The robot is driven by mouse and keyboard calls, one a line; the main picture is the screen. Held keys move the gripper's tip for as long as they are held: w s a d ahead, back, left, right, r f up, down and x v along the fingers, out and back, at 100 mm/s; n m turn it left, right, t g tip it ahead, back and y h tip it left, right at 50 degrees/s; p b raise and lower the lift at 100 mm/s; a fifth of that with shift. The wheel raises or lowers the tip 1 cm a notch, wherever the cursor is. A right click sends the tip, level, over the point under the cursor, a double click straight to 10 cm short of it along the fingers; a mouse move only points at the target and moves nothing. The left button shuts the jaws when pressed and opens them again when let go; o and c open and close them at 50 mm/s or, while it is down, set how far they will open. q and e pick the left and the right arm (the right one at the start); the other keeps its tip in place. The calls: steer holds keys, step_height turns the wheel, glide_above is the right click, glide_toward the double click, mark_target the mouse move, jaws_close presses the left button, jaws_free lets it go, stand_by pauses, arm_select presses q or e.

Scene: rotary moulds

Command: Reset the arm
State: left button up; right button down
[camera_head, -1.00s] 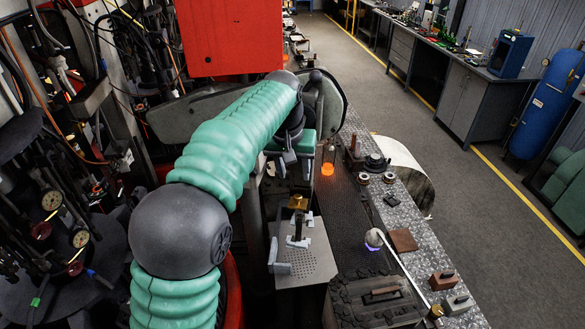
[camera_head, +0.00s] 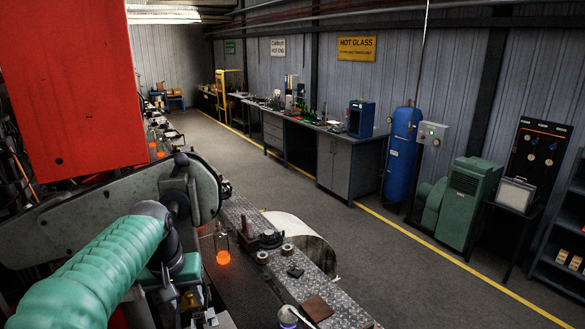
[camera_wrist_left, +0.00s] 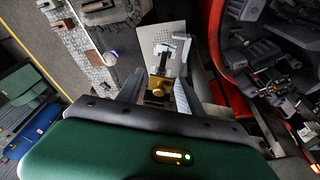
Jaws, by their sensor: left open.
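My left arm, in a green ribbed sleeve, comes in from the lower left of the head view. My left gripper (camera_head: 183,298) points down at the lower edge there, open, beside the conveyor-like dark strip. In the left wrist view, the open fingers (camera_wrist_left: 158,88) point towards a small brass block (camera_wrist_left: 158,84) on a perforated metal plate (camera_wrist_left: 172,35). The block appears between the fingers, with no visible grip on it. Pale grey clamp pieces (camera_wrist_left: 181,46) lie beyond it. My right gripper is in neither view.
A glowing orange piece (camera_head: 222,257) stands right of the gripper. A grey machine arm (camera_head: 100,210) and red cabinet (camera_head: 75,90) stand close behind my arm. A patterned metal ledge (camera_head: 270,265) runs along the right. The grey floor aisle (camera_head: 340,225) beyond is clear.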

arm_select(q)
steer(key=s+d+f+m+b, duration=0.1)
steer(key=s+f+b, duration=0.3)
steer(key=f, duration=0.8)
steer(key=s+d+f+m+b, duration=0.1)
steer(key=s+d+f+b, duration=0.2)
steer(key=s+f, duration=0.6)
steer(key=s+d+f+m+b, duration=0.1)
steer(key=s+d+f+b, duration=0.2)
steer(key=f, duration=1.3)
steer(key=s+b, duration=0.3)
steer(key=b, duration=0.1)
steer(key=shift+s+f, duration=0.2)
steer(key=shift+s, duration=0.05)
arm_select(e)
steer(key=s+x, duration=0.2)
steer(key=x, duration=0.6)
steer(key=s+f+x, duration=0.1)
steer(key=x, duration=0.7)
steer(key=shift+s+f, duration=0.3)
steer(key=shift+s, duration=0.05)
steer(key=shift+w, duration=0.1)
